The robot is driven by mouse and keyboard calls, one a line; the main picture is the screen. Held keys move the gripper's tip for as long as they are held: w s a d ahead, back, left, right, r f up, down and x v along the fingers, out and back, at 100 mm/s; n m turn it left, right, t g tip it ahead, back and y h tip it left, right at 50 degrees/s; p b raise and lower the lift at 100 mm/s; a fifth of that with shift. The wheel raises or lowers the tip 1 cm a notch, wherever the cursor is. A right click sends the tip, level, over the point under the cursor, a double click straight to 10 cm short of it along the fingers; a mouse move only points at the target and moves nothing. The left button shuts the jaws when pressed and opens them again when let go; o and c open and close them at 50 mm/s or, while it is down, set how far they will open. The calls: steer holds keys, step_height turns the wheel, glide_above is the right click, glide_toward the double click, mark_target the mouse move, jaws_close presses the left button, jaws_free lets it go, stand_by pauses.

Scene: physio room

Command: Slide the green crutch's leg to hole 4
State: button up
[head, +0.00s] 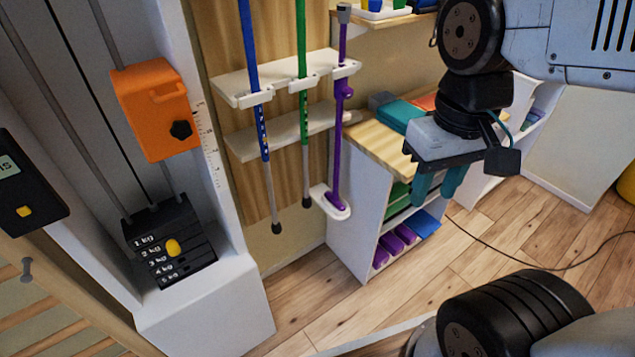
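The green crutch (302,70) hangs upright in a white slotted rack on the wooden wall panel, between a blue and a purple one. Its grey lower leg (306,165) comes out below the green tube and ends in a dark rubber tip (307,203). Small marks show on the lower green tube, but the holes and any numbers are too small to read. My gripper (436,194) is to the right of the crutch, over the shelf unit and apart from it. Its two teal fingers point down with a gap between them, and nothing shows in the gap.
The blue crutch (250,60) and purple crutch (341,130) hang close on either side; the purple one's foot sits in a white holder (330,203). A wooden-topped shelf unit (352,225) stands right. A weight stack (175,250) and orange block (155,110) are left.

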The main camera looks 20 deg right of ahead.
steer(key=w+f+g, duration=0.2)
steer(key=w+f, duration=0.2)
steer(key=f, duration=0.2)
steer(key=n+t+y, duration=0.4)
steer(key=t, duration=1)
glide_toward(307, 186)
steer(key=x, duration=1.1)
steer(key=shift+d+f, duration=0.1)
steer(key=shift+f, duration=0.05)
jaws_close()
